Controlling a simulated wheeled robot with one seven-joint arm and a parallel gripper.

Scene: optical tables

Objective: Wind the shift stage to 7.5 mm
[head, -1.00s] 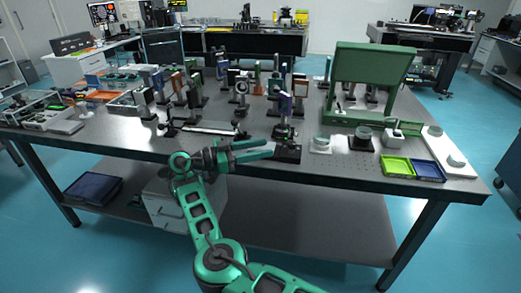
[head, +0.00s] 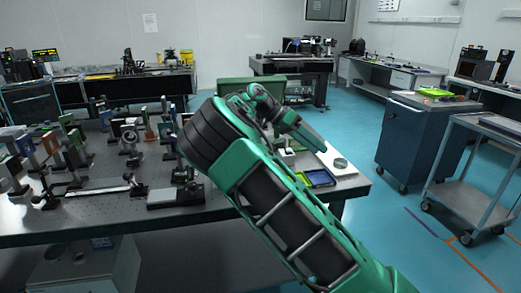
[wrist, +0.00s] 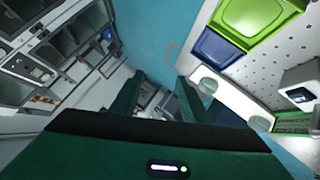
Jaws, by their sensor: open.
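No part in view is clearly labelled as the shift stage, and no scale reading is legible. In the head view, a long flat rail (head: 97,191) lies near the table's front edge, with a dark block (head: 176,196) to its right. I cannot tell whether either belongs to the stage. My gripper (wrist: 160,98) is open in the wrist view, with nothing visible between its fingers.
A blue tray (wrist: 215,48) and a green tray (wrist: 255,18) sit at the table's right end, near a white device (wrist: 302,88). Upright optics mounts (head: 130,135) crowd the table's left part. A dark cabinet (head: 420,140) and a cart (head: 475,170) stand to the right.

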